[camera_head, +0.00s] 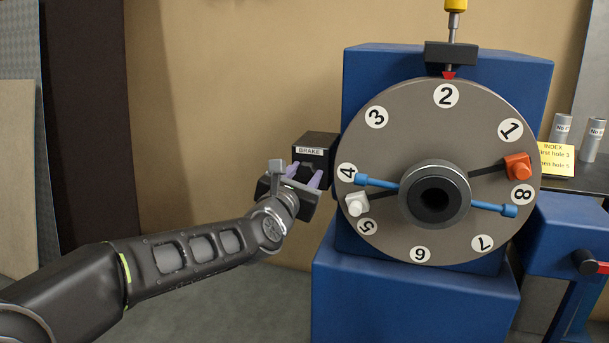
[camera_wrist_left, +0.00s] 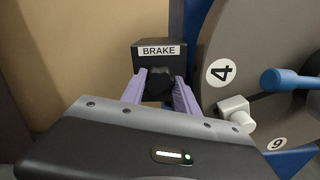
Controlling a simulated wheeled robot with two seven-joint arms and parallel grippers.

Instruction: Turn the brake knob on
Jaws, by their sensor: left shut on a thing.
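A black box labelled BRAKE (camera_head: 318,143) is fixed at the left side of the blue machine. It also shows in the left wrist view (camera_wrist_left: 160,62). The dark brake knob (camera_wrist_left: 158,86) is on its front, below the label. My left gripper (camera_head: 308,174) is at the front of the box, its purple fingers on either side of the knob. In the left wrist view the fingers (camera_wrist_left: 159,90) are shut on the knob and partly hide it. How far the knob is turned cannot be told. My right gripper is not in view.
A large grey numbered disc (camera_head: 400,112) stands just right of the brake box, with a white peg (camera_head: 356,204), an orange peg (camera_head: 517,166) and blue rods (camera_head: 378,182). A yellow-topped plunger (camera_head: 455,8) is above. Open floor lies left of the machine.

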